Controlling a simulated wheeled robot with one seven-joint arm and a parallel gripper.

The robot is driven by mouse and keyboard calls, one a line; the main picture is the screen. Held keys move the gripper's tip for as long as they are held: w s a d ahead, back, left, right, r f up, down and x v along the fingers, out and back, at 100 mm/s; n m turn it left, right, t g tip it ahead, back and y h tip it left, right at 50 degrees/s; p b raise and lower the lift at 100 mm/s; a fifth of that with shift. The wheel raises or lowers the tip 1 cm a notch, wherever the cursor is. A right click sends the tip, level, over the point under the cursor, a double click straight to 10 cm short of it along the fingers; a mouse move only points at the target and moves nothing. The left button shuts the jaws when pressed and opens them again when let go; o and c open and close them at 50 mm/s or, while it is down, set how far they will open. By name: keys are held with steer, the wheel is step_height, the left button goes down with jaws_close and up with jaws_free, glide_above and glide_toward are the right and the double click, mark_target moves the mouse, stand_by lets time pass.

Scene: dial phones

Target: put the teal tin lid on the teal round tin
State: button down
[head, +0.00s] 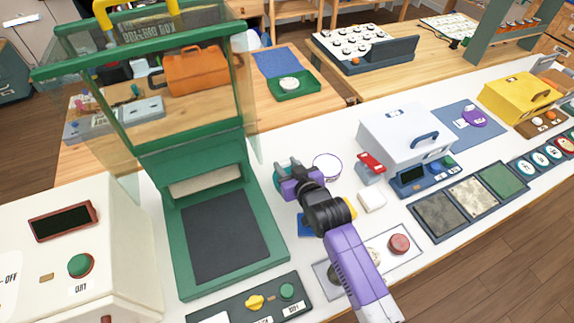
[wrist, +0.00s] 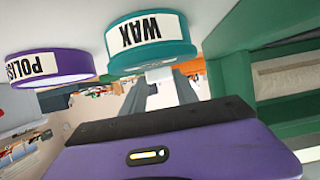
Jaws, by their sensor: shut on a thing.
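The teal round tin (wrist: 140,34), labelled WAX, shows upside down at the top middle of the wrist view. The teal tin lid (wrist: 135,66) appears at the tin's top face, with a pale knob on it. My gripper (wrist: 163,84) is shut on the lid, its fingers reaching to that knob. I cannot tell whether the lid sits fully on the tin or is held just against it. In the head view my gripper (head: 287,168) is right of the green booth, with a bit of teal beside it. It hides most of the tin and lid there.
A purple tin (head: 327,165), labelled POLISH in the wrist view (wrist: 52,66), stands close by on the right in the head view. The green booth (head: 258,215) rises close on the left. A red-topped object (head: 371,162) and a white box (head: 405,135) stand further right.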

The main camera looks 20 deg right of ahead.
steer(key=c, duration=0.9)
jaws_free()
steer(key=shift+c, duration=0.2)
steer(key=shift+r, duration=0.2)
steer(key=shift+s, duration=0.3)
steer(key=v, duration=1.1)
steer(key=shift+s+r, duration=0.15)
steer(key=shift+r, duration=0.05)
